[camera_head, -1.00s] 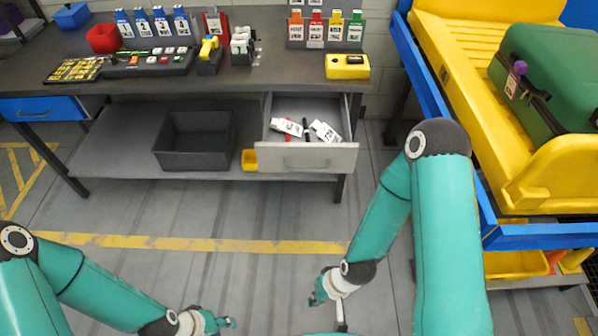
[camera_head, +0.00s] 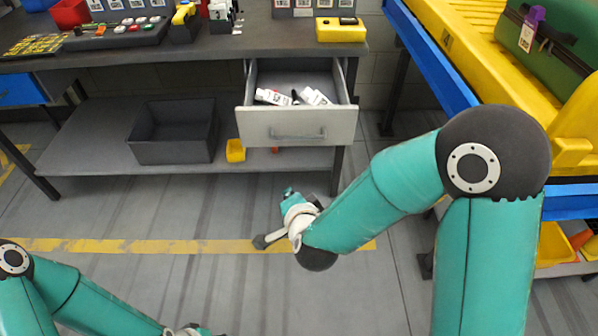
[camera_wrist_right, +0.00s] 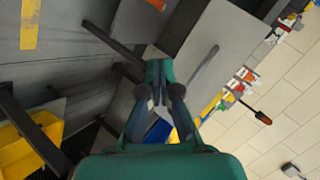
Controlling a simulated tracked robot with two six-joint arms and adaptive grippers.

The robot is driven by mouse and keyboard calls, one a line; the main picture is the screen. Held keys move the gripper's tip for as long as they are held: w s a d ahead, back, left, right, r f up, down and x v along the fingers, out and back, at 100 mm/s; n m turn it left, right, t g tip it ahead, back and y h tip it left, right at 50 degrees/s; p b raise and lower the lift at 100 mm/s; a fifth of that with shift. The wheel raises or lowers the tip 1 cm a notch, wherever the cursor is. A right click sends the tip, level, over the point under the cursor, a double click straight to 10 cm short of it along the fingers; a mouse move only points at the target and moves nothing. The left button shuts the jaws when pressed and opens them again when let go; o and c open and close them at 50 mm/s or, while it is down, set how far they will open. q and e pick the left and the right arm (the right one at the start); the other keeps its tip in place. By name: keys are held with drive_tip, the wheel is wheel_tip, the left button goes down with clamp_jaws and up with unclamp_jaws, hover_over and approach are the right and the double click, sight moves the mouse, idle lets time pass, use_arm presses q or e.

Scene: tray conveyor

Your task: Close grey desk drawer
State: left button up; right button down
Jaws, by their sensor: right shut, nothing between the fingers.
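The grey desk drawer (camera_head: 297,126) hangs open under the right part of the desk, its front pulled out toward me. Its bar handle faces me, and white labelled items and a dark one lie inside. In the right wrist view the light grey drawer front (camera_wrist_right: 228,45) with its handle lies just beyond the fingers. My right gripper (camera_head: 288,192) is shut and empty, below and in front of the drawer in the head view; its closed fingers also show in the wrist view (camera_wrist_right: 158,75). I cannot tell whether it touches. My left gripper (camera_head: 197,330) is mostly cut off at the bottom edge.
The dark desk top (camera_head: 260,45) carries a yellow device (camera_head: 341,30) and a control panel. A dark bin (camera_head: 172,132) and a small yellow bin (camera_head: 235,151) stand on the lower shelf. The blue-framed conveyor (camera_head: 432,50) is at the right. Floor before the desk is clear.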

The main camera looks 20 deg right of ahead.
wheel_tip(320, 180, up, 5)
drive_tip(key=d+m+t+h+b, duration=0.2)
drive_tip(key=m+t+h+b, duration=0.1)
drive_tip(key=m+b, duration=0.4)
use_arm(q)
wheel_tip(320, 180, down, 11)
drive_tip(key=shift+r+b, duration=0.2)
drive_tip(key=shift+b, duration=0.25)
use_arm(e)
drive_tip(key=x, duration=1.3)
drive_tip(key=shift+w+r, duration=0.2)
drive_tip(key=shift+r, duration=0.15)
